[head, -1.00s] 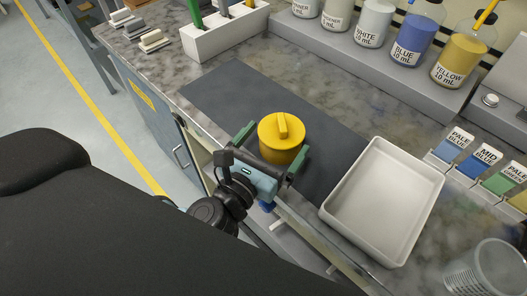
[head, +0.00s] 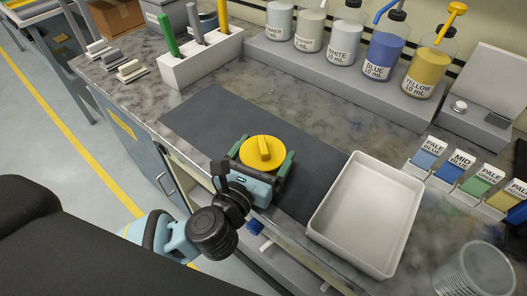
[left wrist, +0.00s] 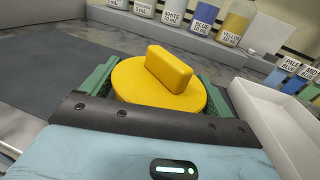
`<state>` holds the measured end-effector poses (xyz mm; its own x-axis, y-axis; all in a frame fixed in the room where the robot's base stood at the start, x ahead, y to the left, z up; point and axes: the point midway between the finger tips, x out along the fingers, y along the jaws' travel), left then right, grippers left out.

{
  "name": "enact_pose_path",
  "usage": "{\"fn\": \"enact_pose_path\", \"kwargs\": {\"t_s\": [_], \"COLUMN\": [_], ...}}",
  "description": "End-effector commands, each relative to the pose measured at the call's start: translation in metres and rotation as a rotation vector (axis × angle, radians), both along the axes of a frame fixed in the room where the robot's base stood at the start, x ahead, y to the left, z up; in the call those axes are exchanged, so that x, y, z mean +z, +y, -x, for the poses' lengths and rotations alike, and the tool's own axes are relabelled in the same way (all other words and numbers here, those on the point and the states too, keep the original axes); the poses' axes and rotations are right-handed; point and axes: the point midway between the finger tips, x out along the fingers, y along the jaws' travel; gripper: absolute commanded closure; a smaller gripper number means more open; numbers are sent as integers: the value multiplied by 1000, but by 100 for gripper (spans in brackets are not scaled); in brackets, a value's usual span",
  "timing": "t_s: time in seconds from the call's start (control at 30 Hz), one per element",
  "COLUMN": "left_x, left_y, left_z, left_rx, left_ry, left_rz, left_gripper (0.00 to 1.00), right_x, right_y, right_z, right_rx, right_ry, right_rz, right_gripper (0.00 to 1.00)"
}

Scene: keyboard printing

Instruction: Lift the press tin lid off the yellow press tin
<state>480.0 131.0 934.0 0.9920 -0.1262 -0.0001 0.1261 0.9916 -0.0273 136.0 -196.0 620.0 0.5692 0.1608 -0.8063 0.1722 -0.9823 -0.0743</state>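The yellow press tin lid (head: 248,153) is a round disc with a raised bar handle on top. It also shows in the left wrist view (left wrist: 135,80). It lies level near the front edge of the dark mat, and the tin below it is mostly hidden by the gripper. My left gripper (head: 263,160) comes in from the front, with one green finger on each side of the lid. In the left wrist view the fingers (left wrist: 160,85) lie close against the lid's sides and look shut on it. I see no gap between lid and tin. My right gripper is not in view.
A white tray (head: 322,226) stands just right of the mat (head: 205,115). A clear cup (head: 475,270) is at the lower right. Labelled bottles (head: 383,55) stand on a raised shelf at the back. A white tool holder (head: 200,62) is at the back left.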

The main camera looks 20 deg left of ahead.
Motion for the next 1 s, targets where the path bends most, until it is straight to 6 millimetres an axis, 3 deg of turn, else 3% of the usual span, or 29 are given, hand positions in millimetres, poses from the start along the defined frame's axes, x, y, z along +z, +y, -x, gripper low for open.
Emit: {"fn": "enact_pose_path", "kwargs": {"t_s": [0.1, 0.43, 0.8, 1.0], "left_x": [0, -1, -2, -1], "left_y": [0, 1, 7, 9], "left_z": [0, 7, 56, 73], "left_rx": [0, -1, 0, 1], "left_ry": [0, 1, 4, 2], "left_rz": [0, 0, 1, 1], "left_gripper": [0, 0, 0, 0], "right_x": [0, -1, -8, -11], "right_y": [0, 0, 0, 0], "right_z": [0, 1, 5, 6], "right_rx": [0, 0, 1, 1], "right_ry": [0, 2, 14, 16], "right_rz": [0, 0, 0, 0], "right_gripper": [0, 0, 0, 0]}}
